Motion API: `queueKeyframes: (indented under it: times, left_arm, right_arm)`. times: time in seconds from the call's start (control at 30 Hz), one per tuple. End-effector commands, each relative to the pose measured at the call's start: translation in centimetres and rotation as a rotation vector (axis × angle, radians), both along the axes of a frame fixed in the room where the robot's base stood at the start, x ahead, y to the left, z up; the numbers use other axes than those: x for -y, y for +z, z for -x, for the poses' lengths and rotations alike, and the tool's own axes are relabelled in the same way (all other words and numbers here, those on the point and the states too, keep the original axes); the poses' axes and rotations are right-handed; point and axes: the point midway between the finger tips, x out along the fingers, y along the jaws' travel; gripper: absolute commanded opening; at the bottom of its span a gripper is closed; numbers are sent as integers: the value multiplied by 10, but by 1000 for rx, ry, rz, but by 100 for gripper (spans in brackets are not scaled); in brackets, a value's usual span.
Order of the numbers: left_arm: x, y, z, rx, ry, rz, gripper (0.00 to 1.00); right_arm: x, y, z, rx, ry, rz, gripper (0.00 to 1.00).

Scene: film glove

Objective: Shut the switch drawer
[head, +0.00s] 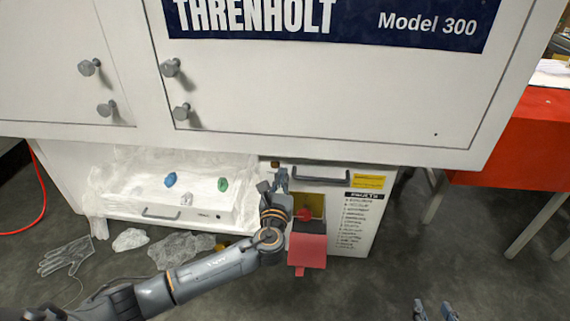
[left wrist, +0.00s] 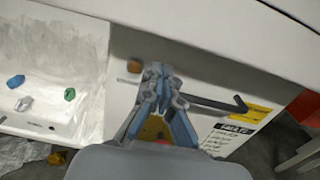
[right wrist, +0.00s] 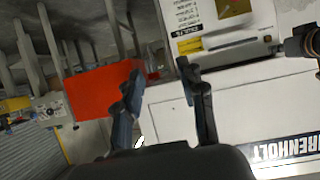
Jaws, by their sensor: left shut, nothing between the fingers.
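The white cabinet's lower right section, apparently the switch drawer, has a dark bar handle (head: 320,178) on its upper part; the handle also shows in the left wrist view (left wrist: 215,105). A red knob (head: 304,215) sits in a yellowish recess below, with a red flap (head: 307,250) hanging under it. I cannot tell how far this drawer stands out. My left gripper (head: 281,178) is shut and empty by the handle's left end; its closed fingertips (left wrist: 158,72) partly cover the recess in the left wrist view. My right gripper (head: 435,310) is open and empty, away to the lower right.
An open left drawer (head: 160,214) holds clear film and small blue and green pieces. A clear glove (head: 66,256) and crumpled film (head: 180,248) lie on the floor. Cabinet doors with knobs overhang above. A red table (head: 520,145) stands at right; floor before it is clear.

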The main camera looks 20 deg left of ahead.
Motion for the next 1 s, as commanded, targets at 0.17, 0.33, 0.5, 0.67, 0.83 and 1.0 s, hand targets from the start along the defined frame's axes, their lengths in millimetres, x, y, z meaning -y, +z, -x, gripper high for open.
queueKeyframes:
  times: [0.17, 0.33, 0.5, 0.67, 0.83, 1.0]
  left_arm:
    - [-7, -1, -29, 2, 1, 0, 0]
    - [-12, -1, -48, 2, 0, 1, 0]
    - [-16, -1, -61, 0, 0, 2, 0]
    - [-17, 0, -67, 0, -1, 2, 0]
    - [-17, 0, -68, 0, -1, 2, 0]
    - [-17, 0, -68, 0, -1, 2, 0]
  right_arm:
    - [-10, 31, -19, 197, 13, -47, 40]
    - [-17, 63, -28, 374, 25, -91, 40]
    - [-21, 88, -30, 502, 32, -124, 40]
    - [-23, 100, -30, 561, 36, -140, 40]
    - [-23, 103, -30, 576, 36, -143, 40]
    - [-23, 103, -30, 575, 36, -143, 40]
